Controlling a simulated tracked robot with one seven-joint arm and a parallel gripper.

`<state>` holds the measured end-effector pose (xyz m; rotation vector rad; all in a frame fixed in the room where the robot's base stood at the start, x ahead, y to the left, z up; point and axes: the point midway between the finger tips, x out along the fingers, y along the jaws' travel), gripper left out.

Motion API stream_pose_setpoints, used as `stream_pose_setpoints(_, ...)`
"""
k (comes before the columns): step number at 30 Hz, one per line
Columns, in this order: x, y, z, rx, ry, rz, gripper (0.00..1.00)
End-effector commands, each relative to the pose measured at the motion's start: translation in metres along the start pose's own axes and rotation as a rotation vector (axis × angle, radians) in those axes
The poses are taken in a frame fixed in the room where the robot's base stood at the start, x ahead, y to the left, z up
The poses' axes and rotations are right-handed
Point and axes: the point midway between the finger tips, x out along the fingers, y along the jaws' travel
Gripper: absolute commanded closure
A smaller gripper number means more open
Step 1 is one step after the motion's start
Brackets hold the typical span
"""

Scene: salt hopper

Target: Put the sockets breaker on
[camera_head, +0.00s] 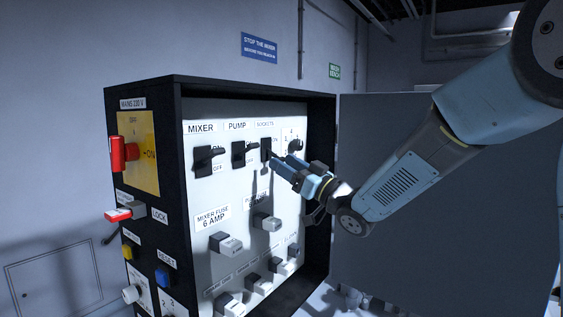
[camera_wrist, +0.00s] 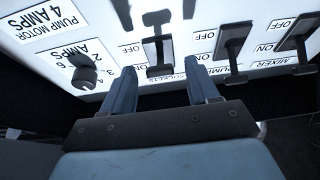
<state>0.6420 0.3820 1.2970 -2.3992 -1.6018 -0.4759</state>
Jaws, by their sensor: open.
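The sockets breaker (camera_head: 266,149) is a black lever switch at the right of the top row on the white panel. In the wrist view, which is upside down, the sockets breaker (camera_wrist: 157,20) stands between the fingers, with its OFF label beside it. I cannot tell for certain which position its lever is in. My gripper (camera_head: 277,158) is close in front of this breaker and partly covers it. In the wrist view my gripper (camera_wrist: 163,72) is open, its two blue fingers apart on either side of the lever, with no clear contact.
The pump breaker (camera_head: 238,152) and mixer breaker (camera_head: 203,160) sit to the left. A rotary knob (camera_wrist: 84,68) lies beside the fingers. Fuse holders (camera_head: 226,244) are below. The black cabinet frame (camera_head: 320,200) and open grey door (camera_head: 420,255) bound the right side.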

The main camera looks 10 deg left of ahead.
Motion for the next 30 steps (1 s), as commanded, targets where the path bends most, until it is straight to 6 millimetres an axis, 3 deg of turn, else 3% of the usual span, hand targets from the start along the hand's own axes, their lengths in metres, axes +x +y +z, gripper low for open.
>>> stream_pose_setpoints(6,0.02,-0.001,0.0,0.0,0.0,-0.002,0.4)
stream_pose_setpoints(17,0.024,-0.001,0.0,0.0,0.0,-0.001,0.4)
stream_pose_setpoints(30,0.024,-0.001,0.0,0.0,0.0,-0.001,0.82)
